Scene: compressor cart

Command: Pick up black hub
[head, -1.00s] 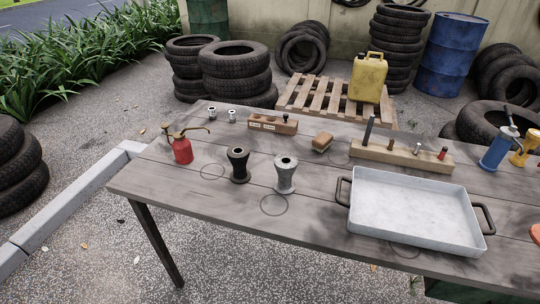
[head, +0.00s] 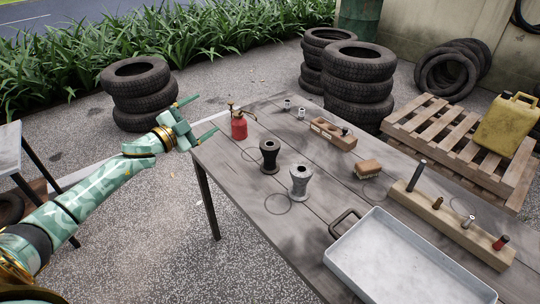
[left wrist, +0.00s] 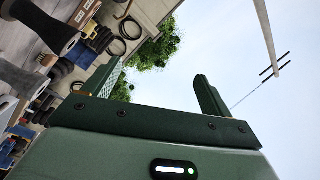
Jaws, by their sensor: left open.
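The black hub (head: 269,156) stands upright on the grey wooden table (head: 262,228), near its left end. A similar grey hub (head: 299,182) stands just in front and to the right of it. My left gripper (head: 196,118) is open and empty, off the table's left edge, to the left of the black hub and apart from it. In the left wrist view its two fingers (left wrist: 158,88) are spread with nothing between them. A dark waisted object, likely the black hub (left wrist: 48,28), shows at the upper left there. My right gripper is in neither view.
A red oil can (head: 239,128) stands behind the black hub, close to my left gripper. A metal tray (head: 405,262) is at the front right. A sponge-like block (head: 367,168), a wooden block with sockets (head: 333,134) and a peg rack (head: 450,219) lie to the right.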

